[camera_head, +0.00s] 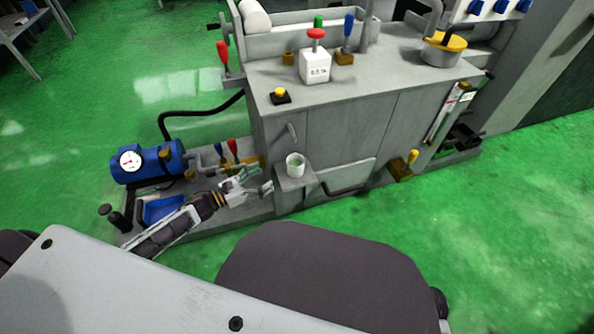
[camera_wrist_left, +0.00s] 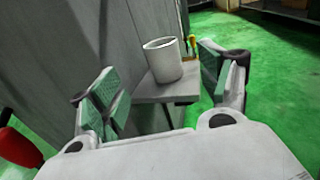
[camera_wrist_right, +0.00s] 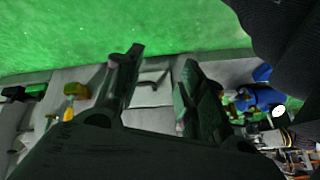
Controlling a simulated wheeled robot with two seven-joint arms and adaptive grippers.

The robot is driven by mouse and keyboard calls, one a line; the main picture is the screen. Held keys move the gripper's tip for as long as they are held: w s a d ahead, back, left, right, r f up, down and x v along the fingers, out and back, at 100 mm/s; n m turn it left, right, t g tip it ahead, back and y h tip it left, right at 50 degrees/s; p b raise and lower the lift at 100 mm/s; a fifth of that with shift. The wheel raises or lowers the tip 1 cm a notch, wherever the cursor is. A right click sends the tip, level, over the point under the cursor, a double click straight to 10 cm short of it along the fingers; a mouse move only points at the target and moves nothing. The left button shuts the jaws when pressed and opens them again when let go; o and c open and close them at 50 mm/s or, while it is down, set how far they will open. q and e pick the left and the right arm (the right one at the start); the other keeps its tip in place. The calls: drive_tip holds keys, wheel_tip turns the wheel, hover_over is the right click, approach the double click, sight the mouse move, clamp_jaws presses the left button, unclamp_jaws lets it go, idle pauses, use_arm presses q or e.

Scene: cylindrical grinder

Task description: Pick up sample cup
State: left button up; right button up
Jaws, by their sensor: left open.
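The sample cup (camera_head: 295,163) is a small light-grey cup standing upright on a small ledge (camera_head: 296,183) at the front of the grey machine. In the left wrist view the cup (camera_wrist_left: 163,64) stands on the ledge (camera_wrist_left: 150,91), beyond and between my green-padded fingers. My left gripper (camera_head: 263,178) is open and empty, just left of the cup and apart from it. My right gripper (camera_wrist_right: 160,78) shows only in its own wrist view, dark, with its fingers apart and nothing between them. I cannot make out the cup there.
The grey machine cabinet (camera_head: 350,125) rises behind the ledge. A blue pump (camera_head: 150,163) with a gauge and red and blue levers are at left. The green floor at right is clear.

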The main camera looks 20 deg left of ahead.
sight(295, 162)
use_arm(q)
drive_tip(key=shift+w+d, duration=0.1)
drive_tip(key=b+x, duration=0.2)
drive_tip(key=x, duration=0.5)
drive_tip(key=shift+w+d, duration=0.2)
drive_tip(key=shift+w, duration=0.05)
drive_tip(key=shift+w+d, duration=0.2)
drive_tip(key=shift+w, duration=0.05)
use_arm(e)
drive_tip(key=shift+m+t+y, duration=0.3)
drive_tip(key=shift+t, duration=0.1)
drive_tip(key=f, duration=0.4)
drive_tip(key=shift+a+f, duration=0.25)
drive_tip(key=shift+a, duration=0.15)
use_arm(q)
drive_tip(key=shift+w+d, duration=0.1)
drive_tip(key=shift+b+x, duration=0.85)
drive_tip(key=shift+x, duration=0.55)
drive_tip(key=shift+b+x, duration=0.3)
drive_tip(key=shift+x, duration=0.8)
use_arm(e)
drive_tip(key=shift+w+a+f, duration=0.15)
drive_tip(key=shift+a+f, duration=0.05)
drive_tip(key=shift+f, duration=0.75)
